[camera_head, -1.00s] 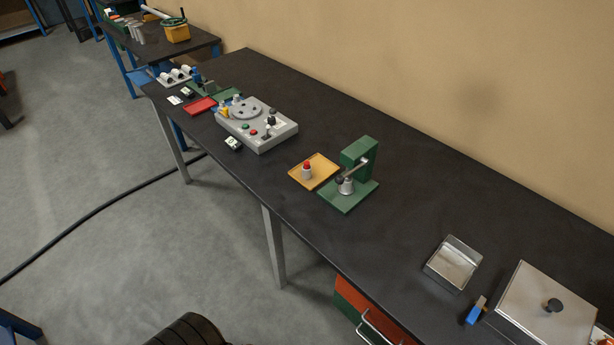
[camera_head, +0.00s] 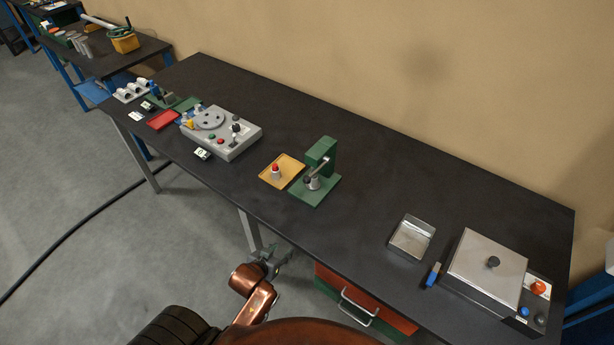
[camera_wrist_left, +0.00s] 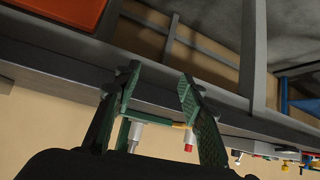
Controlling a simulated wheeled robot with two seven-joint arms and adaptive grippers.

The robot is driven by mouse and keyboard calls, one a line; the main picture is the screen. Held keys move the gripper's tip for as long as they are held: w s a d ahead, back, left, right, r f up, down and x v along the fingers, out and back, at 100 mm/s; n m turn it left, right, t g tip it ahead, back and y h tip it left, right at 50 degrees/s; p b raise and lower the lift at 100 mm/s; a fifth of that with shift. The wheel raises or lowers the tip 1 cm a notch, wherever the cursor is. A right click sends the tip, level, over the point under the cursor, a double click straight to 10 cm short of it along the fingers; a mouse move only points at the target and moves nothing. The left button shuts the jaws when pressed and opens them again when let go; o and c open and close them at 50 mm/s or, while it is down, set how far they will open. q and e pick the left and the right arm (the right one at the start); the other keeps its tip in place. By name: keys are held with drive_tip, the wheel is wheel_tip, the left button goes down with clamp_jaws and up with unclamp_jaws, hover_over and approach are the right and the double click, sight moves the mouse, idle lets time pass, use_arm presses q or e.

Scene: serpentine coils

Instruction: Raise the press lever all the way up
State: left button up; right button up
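The green press (camera_head: 319,157) stands on the dark bench with its grey lever (camera_head: 320,166) slanting down toward the front left to a dark knob over a grey cylinder. My left gripper (camera_head: 276,259) is below and in front of the bench edge, apart from the press. In the left wrist view its fingers (camera_wrist_left: 160,80) are spread wide with nothing held. Parts of the press show beyond them, partly hidden by the fingers; the lever is not clear there. My right gripper is in no view.
A yellow tray (camera_head: 270,179) with a red-topped piece (camera_head: 276,171) is left of the press. A grey control box (camera_head: 234,143) is farther left. A metal tray (camera_head: 398,243) and lidded box (camera_head: 470,279) are at right. An orange drawer front (camera_head: 384,313) hangs under the bench edge.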

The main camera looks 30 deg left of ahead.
use_arm(q)
wheel_tip(320, 180, up, 7)
drive_tip(key=w+t, duration=0.1)
drive_tip(key=n+t, duration=0.2)
drive_tip(key=t, duration=0.5)
approach(305, 183)
drive_tip(key=w, duration=0.4)
drive_tip(key=shift+w+a+f+p, duration=0.1)
drive_tip(key=shift+w+a+p, duration=0.1)
drive_tip(key=shift+a+p, duration=0.15)
drive_tip(key=w, duration=0.7)
drive_tip(key=shift+w+a, duration=0.15)
drive_tip(key=shift+w, duration=0.1)
clamp_jaws()
